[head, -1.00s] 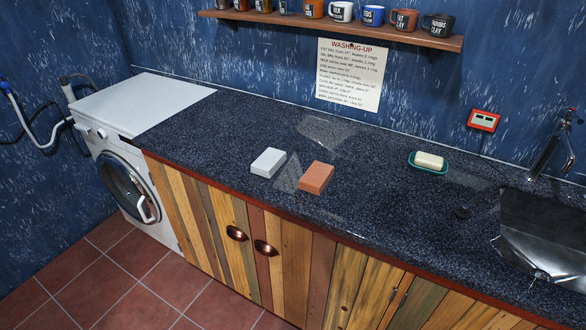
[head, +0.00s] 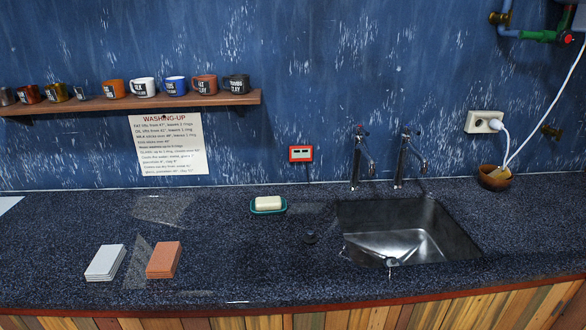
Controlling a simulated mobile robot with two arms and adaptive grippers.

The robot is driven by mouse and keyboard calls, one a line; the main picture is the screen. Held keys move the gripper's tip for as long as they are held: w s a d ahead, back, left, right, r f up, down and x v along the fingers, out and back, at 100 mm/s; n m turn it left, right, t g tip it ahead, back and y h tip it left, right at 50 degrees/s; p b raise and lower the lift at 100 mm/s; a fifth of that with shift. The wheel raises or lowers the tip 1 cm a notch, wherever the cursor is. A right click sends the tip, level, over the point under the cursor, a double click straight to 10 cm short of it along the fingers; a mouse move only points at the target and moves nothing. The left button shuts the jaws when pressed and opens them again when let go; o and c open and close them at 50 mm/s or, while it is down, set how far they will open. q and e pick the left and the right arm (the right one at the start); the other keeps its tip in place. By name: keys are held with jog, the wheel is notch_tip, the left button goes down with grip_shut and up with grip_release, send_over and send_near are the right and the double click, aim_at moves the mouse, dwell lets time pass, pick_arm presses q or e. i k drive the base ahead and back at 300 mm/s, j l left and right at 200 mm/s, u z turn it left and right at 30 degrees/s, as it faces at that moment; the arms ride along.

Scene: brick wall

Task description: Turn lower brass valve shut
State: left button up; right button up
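At the top right of the head view, a brass fitting (head: 498,18) sits on a blue pipe (head: 506,8) on the wall. A green fitting (head: 540,35) with a red part (head: 567,39) joins the pipe to its right. Lower on the wall, near the right edge, is a small brass piece (head: 551,131); I cannot tell whether it is a valve or how it is turned. The pipes run out of the frame at the top and right. Neither of my grippers is in view.
A dark speckled counter (head: 225,225) spans the view, with a steel sink (head: 400,245) and two taps (head: 361,160). A brown bowl (head: 494,178) stands below a socket (head: 484,122) with a white cable.

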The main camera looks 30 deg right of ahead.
aim_at(559, 134)
jog(key=z, duration=2.5)
jog(key=i+l, duration=0.15)
jog(key=i, duration=0.2)
jog(key=i+l, duration=0.15)
jog(key=i, duration=0.15)
